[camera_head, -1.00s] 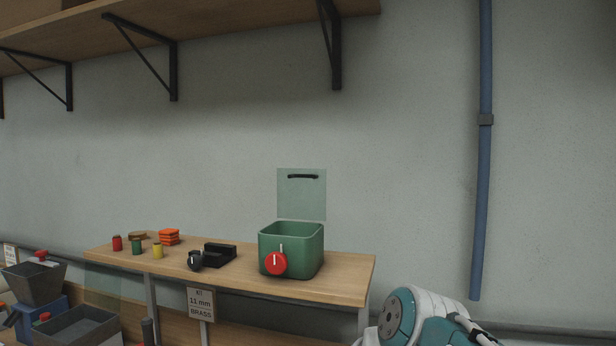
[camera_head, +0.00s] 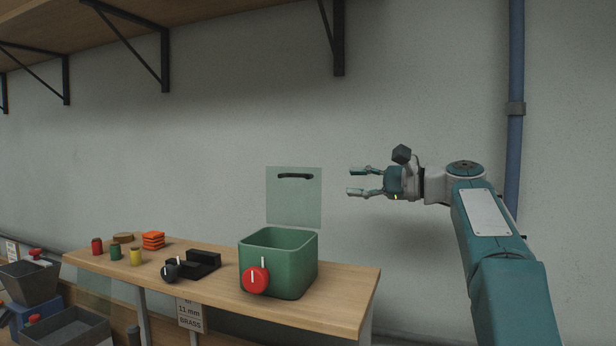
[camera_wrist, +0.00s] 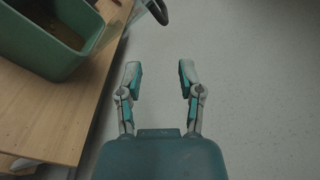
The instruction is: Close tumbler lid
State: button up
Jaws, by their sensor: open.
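The tumbler is a green open-topped box (camera_head: 283,272) with a red knob (camera_head: 256,280) on its front, standing near the right end of the bench. Its clear lid (camera_head: 293,205) stands upright at the back edge, open, with a black handle (camera_head: 295,176) near the top. In the wrist view the green box (camera_wrist: 40,48) is at the upper left, and part of the black handle (camera_wrist: 157,10) shows at the top. My gripper (camera_head: 352,181) is open and empty, to the right of the lid at about handle height, apart from it. Its fingers (camera_wrist: 160,76) point up the wrist view.
The wooden bench (camera_head: 335,305) also holds a black holder (camera_head: 203,265), orange blocks (camera_head: 153,241), a round wooden piece (camera_head: 122,238) and small coloured cylinders (camera_head: 115,251). A blue pipe (camera_head: 515,80) runs down the wall at right. Shelf brackets (camera_head: 339,40) hang above.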

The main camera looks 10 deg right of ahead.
aim_at(304, 177)
jog(key=shift+y, duration=0.3)
jog(key=x, duration=1)
jog(key=shift+w+a+r, duration=0.1)
jog(key=shift+w+r, duration=0.15)
jog(key=shift+w, duration=0.05)
jog(key=shift+w+a, duration=0.1)
jog(key=shift+a, duration=0.65)
jog(key=c, duration=0.4)
jog(key=shift+d, duration=0.2)
grip_shut()
